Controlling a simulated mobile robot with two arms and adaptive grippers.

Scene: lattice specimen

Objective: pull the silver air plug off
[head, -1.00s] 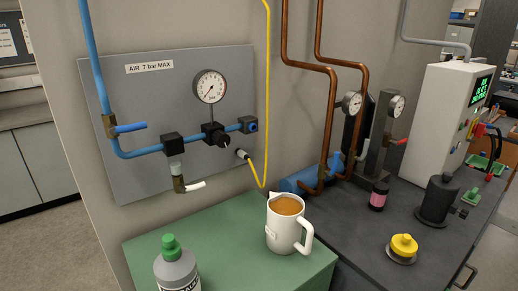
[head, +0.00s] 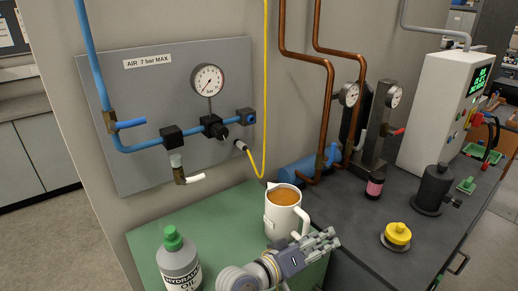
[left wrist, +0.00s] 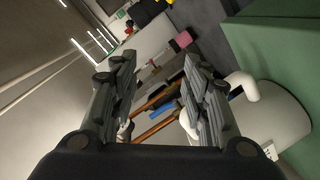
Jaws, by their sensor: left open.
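The silver air plug (head: 241,146) sits on the grey air panel below the regulator, with the yellow hose (head: 253,166) running from it. My left gripper (head: 328,241) is in front of the white jug (head: 282,218), low and to the right of the plug and well apart from it. Its fingers (left wrist: 160,85) stand apart with nothing between them in the left wrist view. The jug (left wrist: 270,125) shows close beside the right-hand finger there; I cannot tell whether they touch. The plug is not recognisable in the left wrist view. My right gripper is not in view.
The jug of brown liquid and a hydraulic oil bottle (head: 179,262) stand on the green top (head: 215,222). A white-tipped valve (head: 187,179) juts out left of the plug. Copper pipes (head: 329,110) rise to the right.

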